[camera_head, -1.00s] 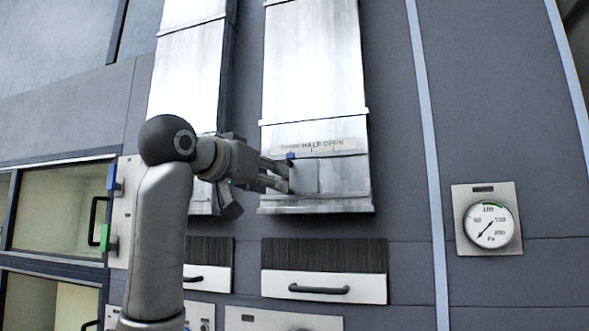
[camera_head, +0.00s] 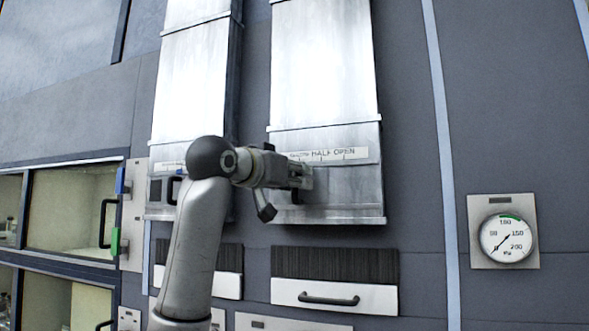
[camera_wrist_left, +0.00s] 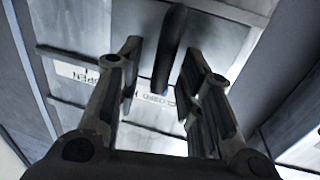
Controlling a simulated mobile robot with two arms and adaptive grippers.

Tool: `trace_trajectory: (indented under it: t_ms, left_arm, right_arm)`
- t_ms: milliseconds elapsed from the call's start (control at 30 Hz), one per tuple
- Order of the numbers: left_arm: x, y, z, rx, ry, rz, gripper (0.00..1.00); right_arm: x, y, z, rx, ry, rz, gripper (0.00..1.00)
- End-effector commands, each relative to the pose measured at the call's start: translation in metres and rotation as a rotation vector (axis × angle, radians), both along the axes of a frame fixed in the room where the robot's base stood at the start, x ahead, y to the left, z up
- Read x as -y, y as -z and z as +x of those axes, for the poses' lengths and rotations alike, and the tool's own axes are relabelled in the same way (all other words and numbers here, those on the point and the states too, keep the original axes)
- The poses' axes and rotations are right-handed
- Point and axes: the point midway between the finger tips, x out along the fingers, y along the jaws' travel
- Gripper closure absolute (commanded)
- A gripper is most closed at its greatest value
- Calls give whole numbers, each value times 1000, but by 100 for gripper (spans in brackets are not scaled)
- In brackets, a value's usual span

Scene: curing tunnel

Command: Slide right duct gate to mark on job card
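The right metal duct (camera_head: 325,70) ends in a panel with a white scale strip (camera_head: 350,154) that reads HALF OPEN. My left gripper (camera_head: 303,180) is at the lower left of this panel and hides the gate's blue tab. In the left wrist view the left gripper (camera_wrist_left: 162,62) has its fingers apart. The gate's dark bar handle (camera_wrist_left: 171,45) stands between them, with a visible gap on each side. The scale strip (camera_wrist_left: 75,72) there shows OPEN and CLOSED upside down. The job card and my right gripper are not in view.
The left duct (camera_head: 195,80) stands beside it, with its own handle (camera_head: 175,188). Below are drawers with a bar handle (camera_head: 328,299). A dial gauge (camera_head: 506,238) is on the wall at right. Glass-fronted cabinets (camera_head: 70,205) are at left.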

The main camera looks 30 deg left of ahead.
Motion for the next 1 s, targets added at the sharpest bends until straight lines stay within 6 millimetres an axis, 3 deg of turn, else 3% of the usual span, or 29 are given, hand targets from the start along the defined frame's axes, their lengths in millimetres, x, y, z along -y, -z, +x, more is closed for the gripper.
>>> trace_trajectory:
  t_ms: [367, 633, 1000]
  left_arm:
    - [0, 1, 5, 1, 0, 0, 65]
    - [0, 1, 5, 0, 0, 0, 100]
    - [5, 1, 1, 1, 2, 1, 100]
  right_arm:
    - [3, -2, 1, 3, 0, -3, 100]
    - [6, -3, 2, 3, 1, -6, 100]
    - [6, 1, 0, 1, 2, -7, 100]
